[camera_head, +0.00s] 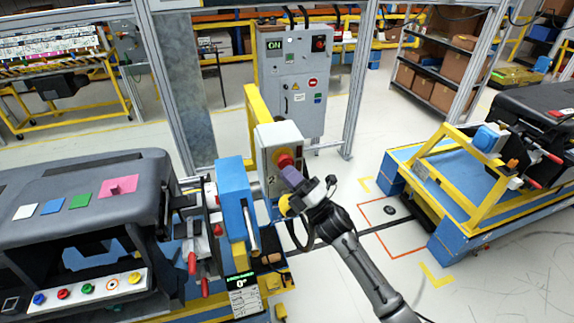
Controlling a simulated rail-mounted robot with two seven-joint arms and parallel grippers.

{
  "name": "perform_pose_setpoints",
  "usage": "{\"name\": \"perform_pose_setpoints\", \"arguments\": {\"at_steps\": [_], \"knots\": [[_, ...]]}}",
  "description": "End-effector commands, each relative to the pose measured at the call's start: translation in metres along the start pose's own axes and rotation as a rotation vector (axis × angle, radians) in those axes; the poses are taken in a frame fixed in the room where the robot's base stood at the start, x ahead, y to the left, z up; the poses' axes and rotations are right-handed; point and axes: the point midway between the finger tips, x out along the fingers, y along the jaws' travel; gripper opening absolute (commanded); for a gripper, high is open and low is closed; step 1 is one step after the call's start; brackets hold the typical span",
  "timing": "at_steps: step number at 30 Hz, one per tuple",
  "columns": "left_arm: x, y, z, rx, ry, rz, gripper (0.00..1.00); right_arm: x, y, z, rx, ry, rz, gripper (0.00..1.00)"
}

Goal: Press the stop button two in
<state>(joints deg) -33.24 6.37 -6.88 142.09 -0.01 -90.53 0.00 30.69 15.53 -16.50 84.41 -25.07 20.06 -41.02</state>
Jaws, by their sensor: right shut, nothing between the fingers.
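The stop button (284,160) is a round red knob on the front of a light box (266,158) mounted on a yellow post. My left gripper is not in view.
A blue post (233,200) stands left of the box, beside the dark dashboard module (90,195) with coloured buttons. A grey control cabinet (293,80) stands behind. A blue and yellow cart (460,190) is at the right.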

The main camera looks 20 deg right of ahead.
Motion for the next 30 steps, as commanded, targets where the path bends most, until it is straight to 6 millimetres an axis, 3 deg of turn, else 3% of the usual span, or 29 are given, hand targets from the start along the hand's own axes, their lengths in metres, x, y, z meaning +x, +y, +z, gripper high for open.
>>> {"name": "perform_pose_setpoints", "arguments": {"at_steps": [19,30], "knots": [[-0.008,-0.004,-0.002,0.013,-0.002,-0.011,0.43,-0.01,0.008,-0.007,0.0,0.0,-0.001,0.0],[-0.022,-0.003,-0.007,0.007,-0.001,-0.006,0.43,-0.033,0.026,-0.024,0.0,0.0,0.0,0.0]]}}
